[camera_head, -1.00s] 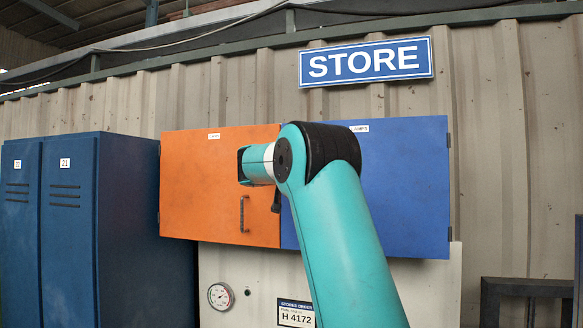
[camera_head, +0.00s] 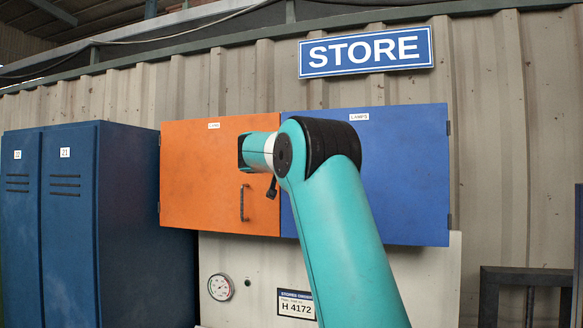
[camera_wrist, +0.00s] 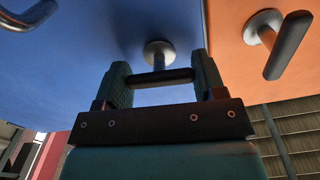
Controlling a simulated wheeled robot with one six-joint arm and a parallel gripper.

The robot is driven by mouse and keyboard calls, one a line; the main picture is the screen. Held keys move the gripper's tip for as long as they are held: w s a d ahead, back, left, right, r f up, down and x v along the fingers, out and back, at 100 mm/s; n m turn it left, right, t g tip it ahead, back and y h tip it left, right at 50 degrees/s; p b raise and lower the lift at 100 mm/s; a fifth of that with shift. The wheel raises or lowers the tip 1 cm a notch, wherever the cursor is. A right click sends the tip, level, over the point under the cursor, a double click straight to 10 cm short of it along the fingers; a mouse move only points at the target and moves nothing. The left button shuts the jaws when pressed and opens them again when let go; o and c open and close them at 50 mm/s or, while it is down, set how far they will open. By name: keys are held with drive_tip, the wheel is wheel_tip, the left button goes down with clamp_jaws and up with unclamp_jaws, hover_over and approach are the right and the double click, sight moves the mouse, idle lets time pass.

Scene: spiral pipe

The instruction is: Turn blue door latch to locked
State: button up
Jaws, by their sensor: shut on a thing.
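The blue door (camera_head: 405,190) is the right door of a wall cabinet and looks shut. Its latch (camera_wrist: 160,76), a dark bar on a round pale base, shows in the wrist view. My gripper (camera_wrist: 163,82) is shut on this bar, one finger at each end. The bar lies across the wrist picture, almost level. In the head view my arm hides the latch and the gripper. The orange door (camera_head: 200,190) on the left also looks shut. Its similar latch (camera_wrist: 286,45) stands tilted, apart from my gripper.
A curved handle (camera_wrist: 30,20) on the blue door is at the upper left of the wrist view. The orange door has a dark handle (camera_head: 242,204). Blue lockers (camera_head: 70,220) stand at left; a gauge (camera_head: 220,287) is below the cabinet.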

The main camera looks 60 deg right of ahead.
drive_tip(key=m+b, duration=0.2)
drive_tip(key=b, duration=0.1)
drive_tip(key=shift+f+m, duration=0.3)
drive_tip(key=shift+m, duration=0.1)
drive_tip(key=m+b, duration=0.4)
drive_tip(key=shift+s+r, duration=0.1)
drive_tip(key=m+b, duration=0.2)
drive_tip(key=m, duration=0.2)
drive_tip(key=shift+m, duration=0.4)
drive_tip(key=shift+m+b, duration=0.75)
drive_tip(key=shift+m, duration=1.25)
drive_tip(key=o, duration=0.9)
drive_tip(key=shift+s+d, duration=0.1)
